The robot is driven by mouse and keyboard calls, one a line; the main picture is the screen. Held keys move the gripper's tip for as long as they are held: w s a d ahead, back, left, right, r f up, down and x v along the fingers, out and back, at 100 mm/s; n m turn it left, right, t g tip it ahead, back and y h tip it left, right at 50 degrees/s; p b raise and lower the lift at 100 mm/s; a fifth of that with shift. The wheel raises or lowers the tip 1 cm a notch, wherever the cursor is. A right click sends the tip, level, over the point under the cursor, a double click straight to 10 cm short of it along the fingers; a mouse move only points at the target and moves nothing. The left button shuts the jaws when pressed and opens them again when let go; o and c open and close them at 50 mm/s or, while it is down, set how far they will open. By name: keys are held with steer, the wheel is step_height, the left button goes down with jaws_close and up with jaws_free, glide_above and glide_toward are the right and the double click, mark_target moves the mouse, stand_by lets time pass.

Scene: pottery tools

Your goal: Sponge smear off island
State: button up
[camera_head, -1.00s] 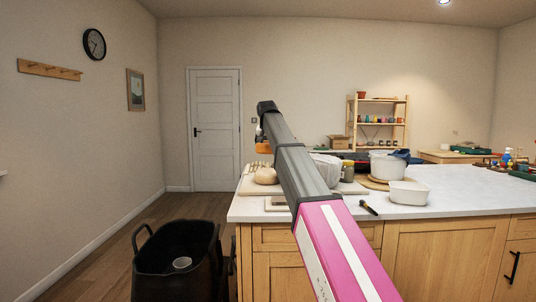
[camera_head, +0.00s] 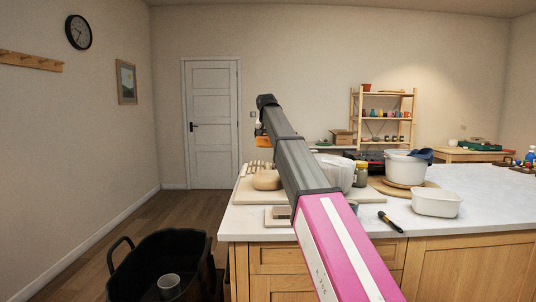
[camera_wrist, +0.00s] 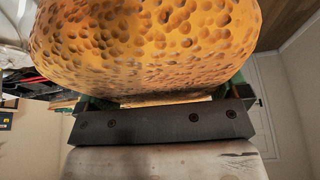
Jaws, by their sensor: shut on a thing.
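My gripper (camera_wrist: 160,122) is shut on an orange, pitted sponge (camera_wrist: 145,45), which fills the upper part of the wrist view. In the head view, a small orange part of the sponge (camera_head: 261,142) shows below the far end of my raised arm, near the island's far left end. The island (camera_head: 480,200) has a pale top and wooden cabinet fronts. I cannot make out a smear on it; my arm hides part of the top.
On the island stand a round tan lump (camera_head: 266,180) on a board, a white bucket (camera_head: 405,168), a white tub (camera_head: 437,203), a jar (camera_head: 361,174) and a dark-handled tool (camera_head: 391,222). A black bin (camera_head: 160,268) stands on the floor at left. Floor toward the door (camera_head: 211,125) is clear.

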steer(key=f, duration=0.7)
steer(key=shift+w+f, duration=0.1)
steer(key=shift+w, duration=0.15)
steer(key=shift+f, duration=3.05)
steer(key=o, duration=0.5)
steer(key=shift+r, duration=0.1)
